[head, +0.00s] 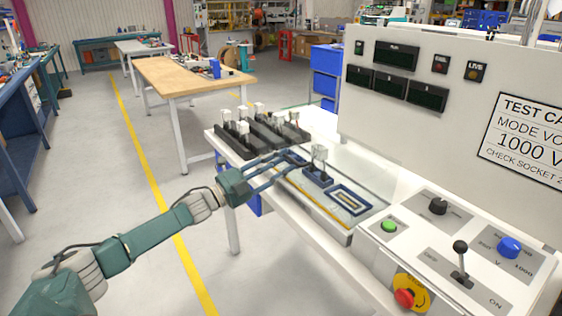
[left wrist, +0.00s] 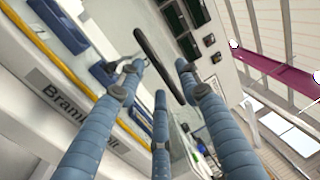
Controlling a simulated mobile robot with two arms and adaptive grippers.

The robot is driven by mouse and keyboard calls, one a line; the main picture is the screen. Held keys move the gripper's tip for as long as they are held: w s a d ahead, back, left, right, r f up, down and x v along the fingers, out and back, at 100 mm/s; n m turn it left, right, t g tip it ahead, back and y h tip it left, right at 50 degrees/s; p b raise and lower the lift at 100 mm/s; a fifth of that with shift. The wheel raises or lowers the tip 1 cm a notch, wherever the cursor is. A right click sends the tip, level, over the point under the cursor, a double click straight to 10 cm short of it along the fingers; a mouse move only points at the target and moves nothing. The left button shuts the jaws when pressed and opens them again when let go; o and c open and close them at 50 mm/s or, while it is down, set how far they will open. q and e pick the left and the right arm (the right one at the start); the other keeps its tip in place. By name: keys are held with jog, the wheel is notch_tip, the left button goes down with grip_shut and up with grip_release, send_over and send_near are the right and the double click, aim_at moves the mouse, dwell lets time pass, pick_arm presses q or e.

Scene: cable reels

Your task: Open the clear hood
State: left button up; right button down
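The clear hood (head: 362,182) is a see-through cover over the fixture bed of the white test bench; its edges are faint, and it looks lowered. Blue sockets (head: 349,198) show under or beside it. My left gripper (head: 290,165) reaches in from the left at the bed's left part. In the left wrist view its three blue fingers (left wrist: 160,72) are spread open. A dark bar (left wrist: 155,58), seemingly the hood's handle, runs between and beyond the fingertips; I cannot tell whether they touch it. My right gripper is out of view.
Black blocks with white plugs (head: 258,130) stand at the bench's left end. A control panel with a lever (head: 461,262), knobs and a red emergency button (head: 404,298) is at the right. A tall white cabinet (head: 420,125) rises behind. The floor at left is clear.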

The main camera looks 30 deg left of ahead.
pick_arm(q)
jog(key=shift+w, duration=0.2)
grip_shut()
jog(key=shift+d+r, duration=0.1)
jog(key=shift+r, duration=0.05)
